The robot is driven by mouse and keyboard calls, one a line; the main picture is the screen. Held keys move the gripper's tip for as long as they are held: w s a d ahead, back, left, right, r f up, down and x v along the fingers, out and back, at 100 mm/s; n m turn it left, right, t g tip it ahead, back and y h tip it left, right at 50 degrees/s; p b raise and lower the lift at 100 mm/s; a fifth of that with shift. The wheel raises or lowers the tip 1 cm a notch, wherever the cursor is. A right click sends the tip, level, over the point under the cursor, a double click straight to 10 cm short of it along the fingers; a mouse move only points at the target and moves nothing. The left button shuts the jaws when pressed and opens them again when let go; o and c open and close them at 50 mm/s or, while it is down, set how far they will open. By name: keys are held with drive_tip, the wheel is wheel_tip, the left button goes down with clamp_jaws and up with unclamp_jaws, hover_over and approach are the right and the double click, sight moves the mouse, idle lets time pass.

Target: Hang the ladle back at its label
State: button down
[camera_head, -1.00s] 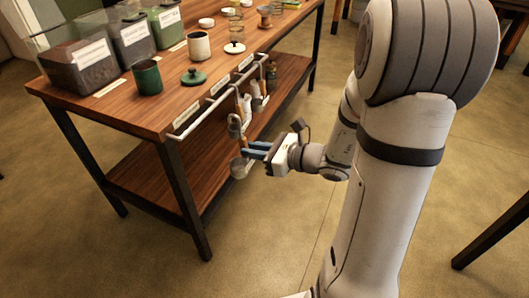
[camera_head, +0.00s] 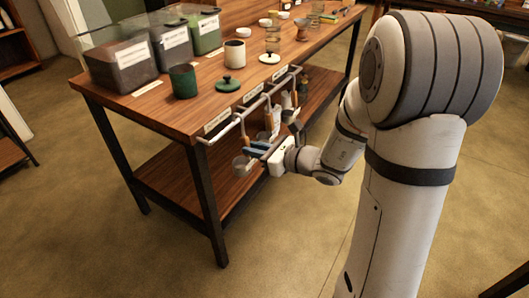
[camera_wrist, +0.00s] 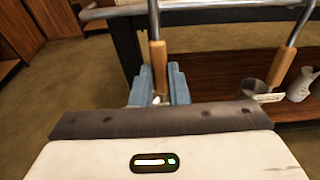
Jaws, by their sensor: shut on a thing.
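The ladle has a metal shaft, a wooden grip (camera_wrist: 158,56) and a metal bowl (camera_head: 242,165). My gripper (camera_wrist: 160,88) has its blue fingers shut on the lower part of the wooden grip, and the ladle stands roughly upright. In the head view my gripper (camera_head: 258,150) is just below the near part of the rail (camera_head: 225,131) on the table's long side. The shaft rises to the rail in both views. I cannot tell whether its top hook rests on the rail. White labels (camera_head: 217,121) line the table edge above the rail.
Other wooden-handled tools hang farther along the rail, one close to the right in the wrist view (camera_wrist: 283,66). The wooden table (camera_head: 160,110) carries bins, a green cup (camera_head: 183,81) and a cream cup (camera_head: 235,53). A lower shelf (camera_head: 175,178) lies beneath.

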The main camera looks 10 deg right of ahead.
drive_tip(key=shift+r+x, duration=0.15)
drive_tip(key=shift+x, duration=0.55)
drive_tip(key=shift+r+x, duration=0.15)
drive_tip(key=shift+x, duration=0.55)
drive_tip(key=shift+f+b, duration=1.25)
drive_tip(key=shift+f, duration=0.15)
drive_tip(key=c, duration=1.3)
unclamp_jaws()
